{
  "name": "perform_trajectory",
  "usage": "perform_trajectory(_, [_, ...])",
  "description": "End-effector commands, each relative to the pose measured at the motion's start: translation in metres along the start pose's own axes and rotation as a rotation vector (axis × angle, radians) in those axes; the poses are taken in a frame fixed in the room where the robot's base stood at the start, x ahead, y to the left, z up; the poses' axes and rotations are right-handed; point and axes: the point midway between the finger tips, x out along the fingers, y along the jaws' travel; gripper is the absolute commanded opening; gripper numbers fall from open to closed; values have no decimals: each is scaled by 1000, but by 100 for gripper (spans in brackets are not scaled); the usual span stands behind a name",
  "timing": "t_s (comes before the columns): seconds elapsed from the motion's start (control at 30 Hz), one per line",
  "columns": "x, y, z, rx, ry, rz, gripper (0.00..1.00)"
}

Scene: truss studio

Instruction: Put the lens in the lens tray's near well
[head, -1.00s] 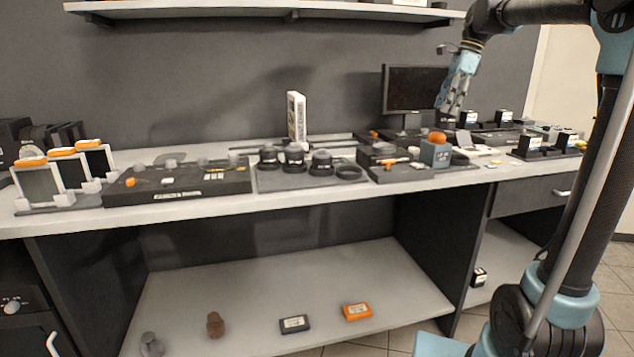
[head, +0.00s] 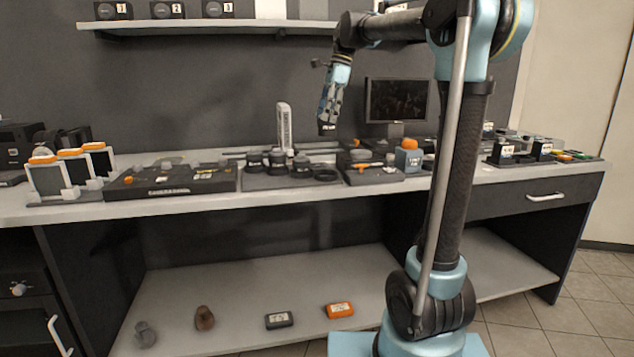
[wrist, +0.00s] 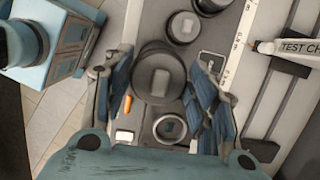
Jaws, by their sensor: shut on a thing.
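My gripper (head: 328,118) is raised above the bench, left of the monitor. In the wrist view its fingers (wrist: 160,85) are closed around a dark round lens (wrist: 158,72) with a grey square on its top. In the head view only a small dark end of the held lens (head: 327,127) shows below the fingers. The lens tray (head: 252,184) lies on the bench below and to the left, with dark round lenses (head: 277,160) standing in it. A dark ring-shaped well (head: 326,175) at its right end looks empty. Which well is the near one I cannot tell.
A white upright test chart (head: 284,128) stands behind the tray and shows in the wrist view (wrist: 295,48). A black panel (head: 170,184) is left of the tray. A blue box with an orange top (head: 408,158) and a monitor (head: 395,100) are right of it.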

Motion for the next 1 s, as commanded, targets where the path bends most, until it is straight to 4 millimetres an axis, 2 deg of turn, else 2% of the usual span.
perform_trajectory(0.37, [5,0,-3,2,0,0,10])
perform_trajectory(1.0, [95,0,-29,2,-1,-1,10])
